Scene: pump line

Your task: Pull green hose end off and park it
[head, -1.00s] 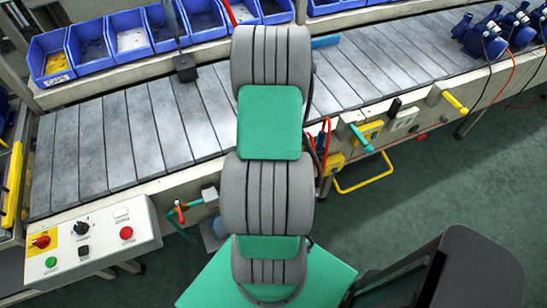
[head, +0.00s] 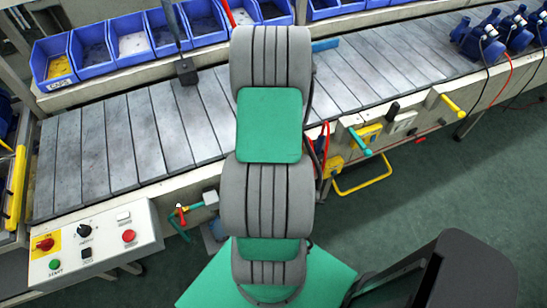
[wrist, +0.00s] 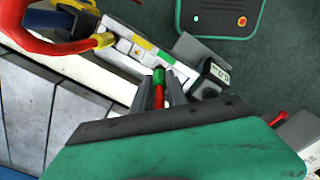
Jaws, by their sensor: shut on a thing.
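In the wrist view my gripper (wrist: 161,94) is shut on the green hose end (wrist: 158,75), a green collar with a red length behind it, between the fingers. The green end points at a pale block (wrist: 127,45) with yellow and green marks, close to the green mark. I cannot tell whether it is seated in the block or just apart from it. A second red hose (wrist: 50,42) with a yellow end (wrist: 104,40) reaches the same block at the left. In the head view my arm hides the gripper and the green hose end.
A small meter with a display (wrist: 216,73) stands right of the fingers. The slatted conveyor (head: 130,140) crosses behind my arm, with blue bins (head: 90,47) behind it and blue pumps (head: 485,40) far right. A control box (head: 90,240) sits front left.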

